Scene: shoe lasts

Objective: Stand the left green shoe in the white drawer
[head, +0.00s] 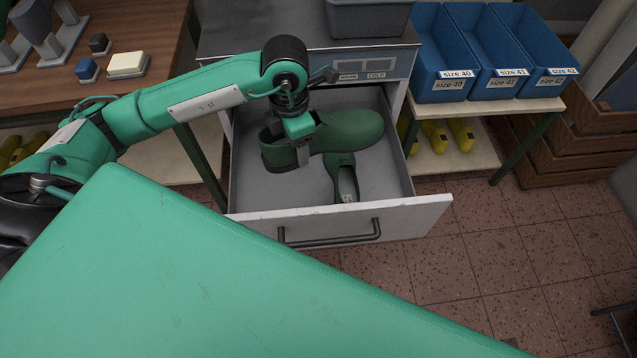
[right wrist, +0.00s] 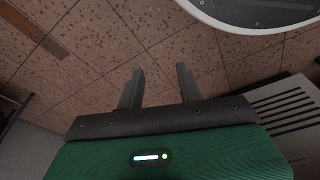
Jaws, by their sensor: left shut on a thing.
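My left gripper (head: 301,155) is shut on a dark green shoe (head: 352,131) near its heel end. The shoe is roughly level, sole down, toe to the right, within the outline of the open white drawer (head: 408,210). It looks larger than the other shoe and seems held above the drawer floor; the gap cannot be told. A second green shoe (head: 343,180) is in the drawer, opening up, partly hidden behind the held shoe. My right gripper (right wrist: 158,72) shows in the right wrist view, its fingers apart with nothing between them, over tiled floor.
A grey tub (head: 368,18) stands on the cabinet above the drawer. Blue bins (head: 440,60) stand on a table at right, with yellow shoe lasts (head: 460,135) below. A wooden bench (head: 110,85) with blocks is at left. Wooden crates (head: 570,150) stand far right.

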